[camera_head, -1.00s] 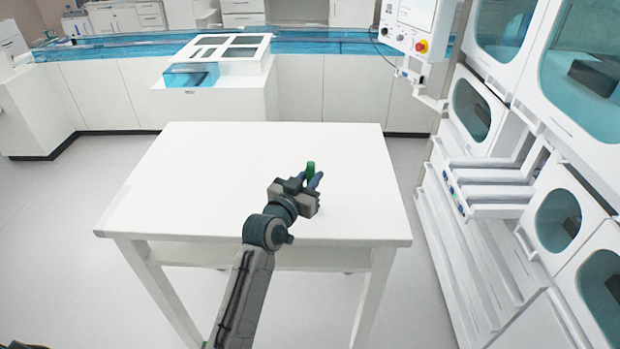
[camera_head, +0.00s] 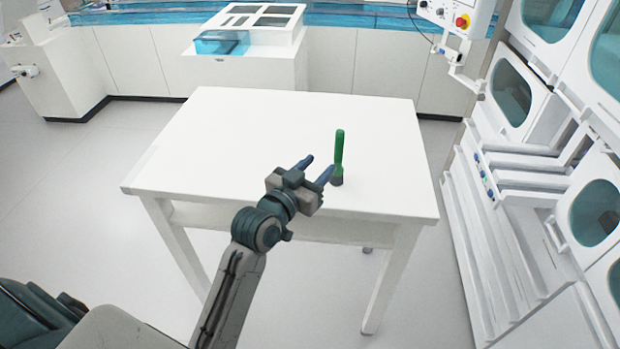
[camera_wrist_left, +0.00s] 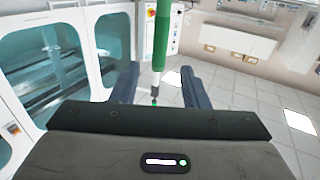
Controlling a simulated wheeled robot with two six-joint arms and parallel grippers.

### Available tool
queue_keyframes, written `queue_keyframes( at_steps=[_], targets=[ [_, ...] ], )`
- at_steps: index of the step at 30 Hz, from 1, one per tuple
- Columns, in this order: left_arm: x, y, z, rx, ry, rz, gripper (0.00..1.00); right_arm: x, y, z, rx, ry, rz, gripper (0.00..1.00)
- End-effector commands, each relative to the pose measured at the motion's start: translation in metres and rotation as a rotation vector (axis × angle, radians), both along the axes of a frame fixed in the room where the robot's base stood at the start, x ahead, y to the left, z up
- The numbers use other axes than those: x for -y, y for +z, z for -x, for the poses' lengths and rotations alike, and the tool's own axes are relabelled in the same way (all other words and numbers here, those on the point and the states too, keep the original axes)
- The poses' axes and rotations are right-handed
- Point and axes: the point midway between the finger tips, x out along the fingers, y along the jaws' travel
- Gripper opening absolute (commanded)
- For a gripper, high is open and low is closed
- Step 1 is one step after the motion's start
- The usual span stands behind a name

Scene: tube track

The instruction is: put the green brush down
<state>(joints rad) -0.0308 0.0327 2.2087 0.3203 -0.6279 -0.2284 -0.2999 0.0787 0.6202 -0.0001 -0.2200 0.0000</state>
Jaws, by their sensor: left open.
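The green brush (camera_head: 339,152) stands upright on the white table (camera_head: 240,130), near its right front part. It has a green handle and a dark grey lower end that rests on the tabletop. My left gripper (camera_head: 319,165) is open and empty, just left of the brush, with its fingers pointing towards it. In the left wrist view the brush (camera_wrist_left: 161,40) shows upright in line with the gap between the two spread fingers (camera_wrist_left: 160,85). My right gripper is not in view.
The table is otherwise bare, with free room to the left and back. A rack with shelves and round-cornered windows (camera_head: 510,92) stands to the right. A white unit with a blue clear box (camera_head: 222,43) stands behind the table.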

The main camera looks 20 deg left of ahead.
Motion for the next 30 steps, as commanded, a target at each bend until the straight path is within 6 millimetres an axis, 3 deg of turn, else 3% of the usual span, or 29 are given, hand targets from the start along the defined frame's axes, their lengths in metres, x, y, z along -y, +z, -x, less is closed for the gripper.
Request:
queue_keyframes(
  at_steps=[6,19,23,30],
  targets=[
    [-0.004,-0.001,0.022,-0.001,0.000,-0.001,0.41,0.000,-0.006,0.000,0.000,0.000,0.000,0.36],
    [-0.005,-0.007,0.028,-0.026,-0.001,-0.005,0.41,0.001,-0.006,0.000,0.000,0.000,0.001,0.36],
    [-0.007,-0.046,0.050,-0.177,0.001,-0.041,0.41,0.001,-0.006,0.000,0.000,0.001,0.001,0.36],
    [-0.022,-0.147,0.133,-0.617,0.037,-0.130,0.41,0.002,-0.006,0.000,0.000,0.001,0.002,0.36]
  ],
)
